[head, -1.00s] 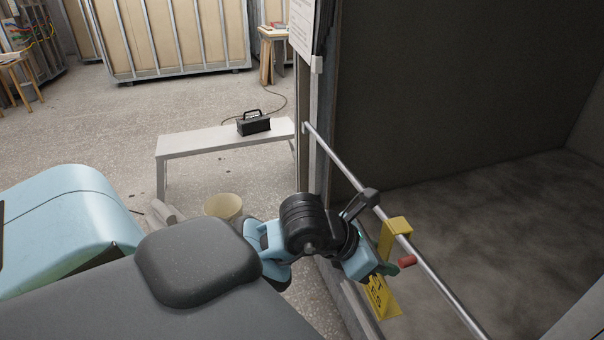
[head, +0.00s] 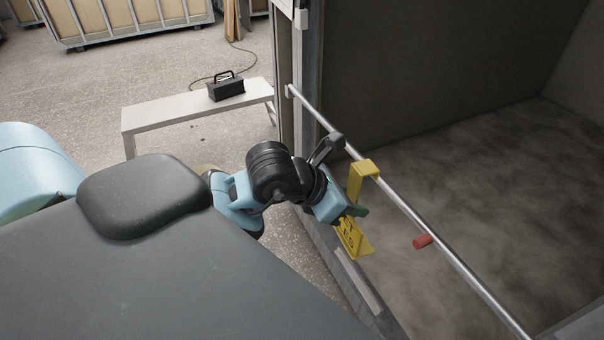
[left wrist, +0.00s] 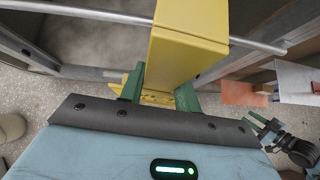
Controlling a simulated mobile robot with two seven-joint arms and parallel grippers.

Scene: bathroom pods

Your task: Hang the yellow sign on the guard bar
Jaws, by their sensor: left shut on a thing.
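The yellow sign (head: 354,240) has dark lettering and a bent hook at its top (head: 364,169). My left gripper (head: 350,209) is shut on it, below the hook. In the head view the hook overlaps the metal guard bar (head: 400,205); I cannot tell whether it rests on it. In the left wrist view the yellow hook (left wrist: 188,45) stands between green fingers and crosses in front of the bar (left wrist: 100,14). In the left wrist view, my right gripper (left wrist: 264,127) seems to show small at the right.
A dark-walled pod with a mottled floor (head: 500,190) lies beyond the bar. Its frame post (head: 300,130) stands at the bar's far end. A white bench (head: 180,109) with a black box (head: 226,88) and cable stands at left. Open floor lies behind the bench.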

